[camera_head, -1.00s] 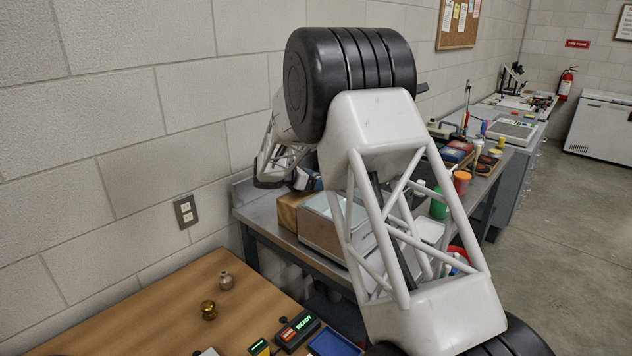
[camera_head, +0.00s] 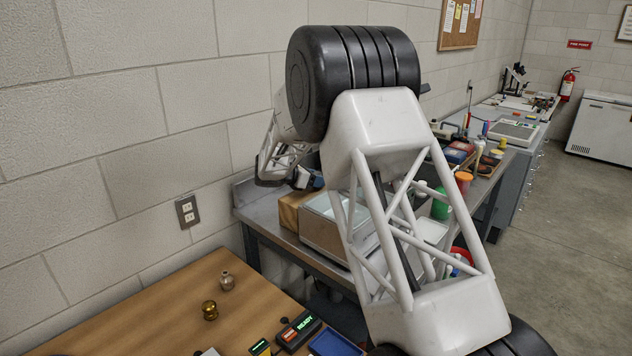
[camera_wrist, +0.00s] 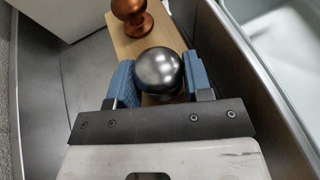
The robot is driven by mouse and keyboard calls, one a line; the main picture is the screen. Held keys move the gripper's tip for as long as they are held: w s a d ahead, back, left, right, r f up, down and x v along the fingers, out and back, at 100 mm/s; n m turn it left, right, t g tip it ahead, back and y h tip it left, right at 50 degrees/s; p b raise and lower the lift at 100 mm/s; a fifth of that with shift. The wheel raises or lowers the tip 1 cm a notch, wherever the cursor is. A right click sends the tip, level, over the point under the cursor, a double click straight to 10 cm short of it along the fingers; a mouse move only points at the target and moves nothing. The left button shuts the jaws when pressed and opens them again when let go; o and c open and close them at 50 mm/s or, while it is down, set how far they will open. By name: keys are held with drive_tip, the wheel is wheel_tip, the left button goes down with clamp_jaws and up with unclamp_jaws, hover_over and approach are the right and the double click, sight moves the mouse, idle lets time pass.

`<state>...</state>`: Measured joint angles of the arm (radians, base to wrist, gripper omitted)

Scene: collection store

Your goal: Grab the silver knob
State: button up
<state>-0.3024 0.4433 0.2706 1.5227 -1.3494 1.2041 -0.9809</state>
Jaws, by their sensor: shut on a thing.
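The silver knob (camera_wrist: 158,71) is a shiny dark-silver ball in the wrist view. It sits between the two blue finger pads of my gripper (camera_wrist: 158,80), which is shut on it. Below the ball, its lower part is hidden by the gripper. A copper-coloured knob (camera_wrist: 131,17) stands just beyond it, on a light wooden block (camera_wrist: 150,45). In the head view, my arm and gripper (camera_head: 305,178) reach over the metal bench, and the silver knob is hidden there.
In the head view, a metal bench (camera_head: 262,222) holds a cardboard-coloured box (camera_head: 290,210). A wooden table (camera_head: 150,318) nearer carries a brass knob (camera_head: 209,310) and a small pinkish knob (camera_head: 226,281).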

sight(316, 172)
wheel_tip(316, 172, up, 9)
drive_tip(key=shift+r, duration=0.15)
idle(0.4)
